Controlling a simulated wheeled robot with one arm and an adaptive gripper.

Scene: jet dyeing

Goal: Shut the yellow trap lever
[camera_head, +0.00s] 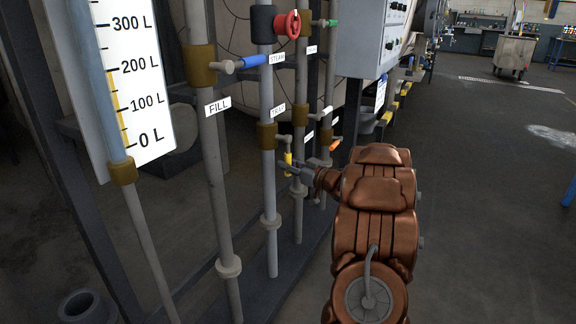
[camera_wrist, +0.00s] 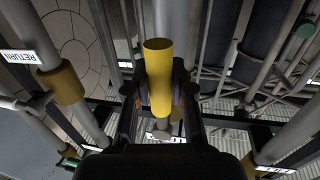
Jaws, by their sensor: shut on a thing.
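The yellow trap lever (camera_head: 288,160) hangs down from the brass valve (camera_head: 266,136) on the pipe labelled TRAP. The same yellow lever (camera_wrist: 158,77) shows large in the middle of the wrist view, between the two dark fingers. My gripper (camera_head: 290,165) reaches in from the right and is shut on the lever. In the wrist view my gripper (camera_wrist: 160,100) has one finger on each side of it. The lever's far end and the finger contact are partly hidden.
The FILL pipe has a blue lever (camera_head: 251,61) pointing right. A red handwheel (camera_head: 292,25) sits above the trap valve. An orange lever (camera_head: 335,144) is close behind my gripper. A grey control box (camera_head: 362,40) stands behind. Open floor (camera_head: 480,200) lies to the right.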

